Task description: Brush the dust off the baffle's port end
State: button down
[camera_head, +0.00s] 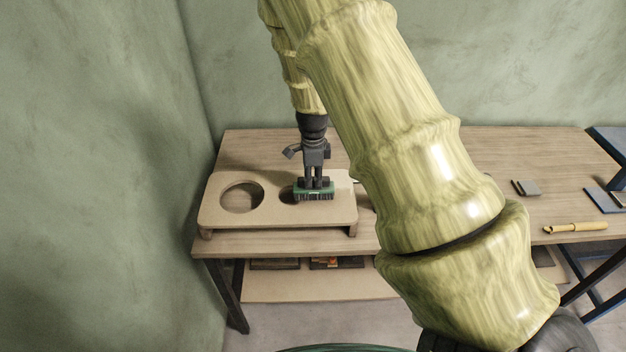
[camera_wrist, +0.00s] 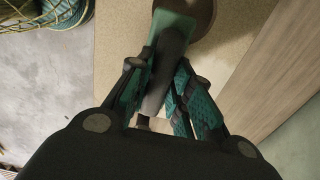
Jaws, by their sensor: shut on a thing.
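The baffle (camera_head: 220,215) is a tan board with a large round hole at its left and a smaller hole near its middle. It stands on low supports on the table's left part. My gripper (camera_head: 314,181) points down over the right half of the board, shut on a green brush (camera_head: 314,192) with dark bristles. The brush is at the smaller hole's right edge and partly hides it; contact with the board is unclear. In the wrist view the brush's dark handle (camera_wrist: 165,75) sits between my fingers, beside a round hole (camera_wrist: 201,14). No dust is discernible.
The wooden table (camera_head: 270,145) has free room behind the baffle. A small grey block (camera_head: 525,187), a yellow-handled tool (camera_head: 575,228) and blue-edged items (camera_head: 604,200) lie at the right. A lower shelf (camera_head: 300,287) holds dark boxes. A green wall (camera_head: 100,150) stands close at the left.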

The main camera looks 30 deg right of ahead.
jog(key=shift+r, duration=0.15)
jog(key=shift+r, duration=3)
jog(key=shift+w+d, duration=0.15)
jog(key=shift+w+d+f+b, duration=0.25)
jog(key=shift+w+f+b, duration=0.2)
jog(key=shift+f, duration=0.6)
jog(key=shift+w+d+f+b, duration=0.2)
jog(key=shift+w+f+b, duration=0.25)
jog(key=shift+f, duration=0.55)
jog(key=shift+w+d+f+b, duration=0.3)
jog(key=shift+f+b, duration=0.25)
jog(key=shift+f, duration=0.5)
jog(key=shift+a+f, duration=0.1)
jog(key=shift+f, duration=0.5)
